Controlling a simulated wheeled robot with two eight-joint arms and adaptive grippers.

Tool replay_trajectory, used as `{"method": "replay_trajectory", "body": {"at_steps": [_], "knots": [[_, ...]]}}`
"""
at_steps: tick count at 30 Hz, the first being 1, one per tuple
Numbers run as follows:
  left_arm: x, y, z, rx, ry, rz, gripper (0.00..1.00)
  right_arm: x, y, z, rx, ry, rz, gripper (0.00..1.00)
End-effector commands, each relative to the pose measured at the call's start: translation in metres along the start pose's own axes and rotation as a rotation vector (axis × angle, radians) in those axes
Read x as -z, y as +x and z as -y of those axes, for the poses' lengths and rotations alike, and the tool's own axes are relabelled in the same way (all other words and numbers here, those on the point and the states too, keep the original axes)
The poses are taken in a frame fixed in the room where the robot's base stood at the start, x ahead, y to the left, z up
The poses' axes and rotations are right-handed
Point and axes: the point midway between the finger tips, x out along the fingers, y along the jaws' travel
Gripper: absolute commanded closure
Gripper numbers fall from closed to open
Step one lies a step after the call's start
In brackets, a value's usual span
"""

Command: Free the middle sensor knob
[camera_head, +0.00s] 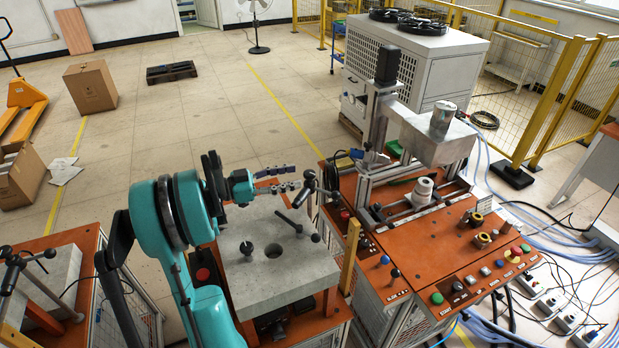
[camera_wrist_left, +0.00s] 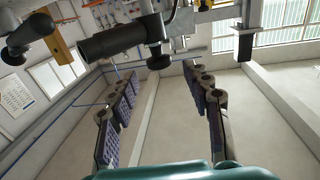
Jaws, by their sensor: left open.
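My left gripper (camera_head: 292,178) is open and empty above the far edge of a grey stone block (camera_head: 240,278). Its two fingers are spread apart in the left wrist view (camera_wrist_left: 160,85). A post with black handles (camera_head: 309,182) stands just right of the fingertips in the head view. A black bar with a ball end (camera_head: 290,221) lies tilted over the block. In the wrist view a black cylindrical handle (camera_wrist_left: 110,42) crosses beyond the fingers. I cannot tell which part is the middle sensor knob. My right gripper is out of view.
The block has a round hole (camera_head: 273,252) and sits on an orange stand. A yellow post (camera_head: 349,256) rises at its right. An orange machine bench (camera_head: 430,262) with a press and buttons stands further right. Another stand (camera_head: 75,245) is at left.

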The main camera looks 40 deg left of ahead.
Motion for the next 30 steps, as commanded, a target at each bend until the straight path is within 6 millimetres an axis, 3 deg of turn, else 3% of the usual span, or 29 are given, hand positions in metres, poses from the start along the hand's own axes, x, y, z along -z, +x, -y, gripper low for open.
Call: {"method": "replay_trajectory", "body": {"at_steps": [9, 21, 23, 27, 30], "knots": [[0.0, 0.051, -0.001, -0.003, 0.0, 0.0, 0.51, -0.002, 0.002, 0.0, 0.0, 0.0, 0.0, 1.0], [0.001, 0.061, 0.0, 0.0, 0.0, 0.0, 0.51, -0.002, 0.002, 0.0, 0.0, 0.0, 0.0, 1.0], [0.001, 0.061, 0.0, 0.0, 0.0, 0.0, 0.64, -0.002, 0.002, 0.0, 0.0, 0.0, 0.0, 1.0], [0.001, 0.061, 0.0, 0.0, 0.0, 0.0, 1.0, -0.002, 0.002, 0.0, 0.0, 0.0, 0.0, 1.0], [0.001, 0.061, 0.0, 0.0, 0.0, 0.0, 1.0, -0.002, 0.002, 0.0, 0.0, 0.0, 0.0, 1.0]]}}
